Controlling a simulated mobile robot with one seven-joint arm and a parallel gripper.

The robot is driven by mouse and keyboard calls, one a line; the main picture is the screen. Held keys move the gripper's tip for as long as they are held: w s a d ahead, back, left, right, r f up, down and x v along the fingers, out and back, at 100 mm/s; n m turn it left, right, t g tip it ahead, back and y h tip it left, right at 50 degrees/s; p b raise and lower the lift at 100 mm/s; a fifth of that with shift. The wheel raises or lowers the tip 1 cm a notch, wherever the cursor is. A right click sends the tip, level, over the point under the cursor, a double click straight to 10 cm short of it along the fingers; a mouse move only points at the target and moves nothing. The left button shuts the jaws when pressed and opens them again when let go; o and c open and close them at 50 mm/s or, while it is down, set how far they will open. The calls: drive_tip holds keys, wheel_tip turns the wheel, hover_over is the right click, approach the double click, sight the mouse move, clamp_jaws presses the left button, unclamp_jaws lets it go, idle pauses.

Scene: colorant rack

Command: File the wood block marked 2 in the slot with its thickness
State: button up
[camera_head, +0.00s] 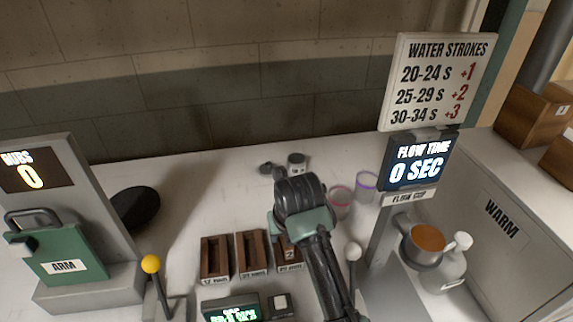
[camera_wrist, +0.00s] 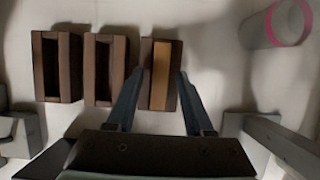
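Three dark wooden slots stand in a row on the white counter: the left slot (camera_head: 215,257), the middle slot (camera_head: 251,254) and the right slot (camera_head: 291,266). Their small labels are too blurred to read surely. In the wrist view the left slot (camera_wrist: 38,68) and middle slot (camera_wrist: 90,70) look empty. A lighter wood block (camera_wrist: 161,75) lies inside the right slot (camera_wrist: 173,62); its top (camera_head: 289,252) seems to carry a 2 in the head view. My gripper (camera_wrist: 159,76) is open, its fingers apart on either side of the right slot. Contact is unclear.
A yellow-knobbed lever (camera_head: 151,265) and a lit readout (camera_head: 233,311) stand near the slots. Pink-rimmed and purple-rimmed cups (camera_head: 340,203) (camera_head: 366,187) sit to the right. The flow time post (camera_head: 385,245) and a pot (camera_head: 424,243) stand farther right. Open counter lies behind the slots.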

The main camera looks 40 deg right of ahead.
drive_tip(key=shift+r, duration=0.55)
drive_tip(key=v, duration=1.1)
drive_tip(key=shift+p, duration=0.3)
drive_tip(key=shift+s+a+r, duration=0.1)
drive_tip(key=shift+r, duration=0.05)
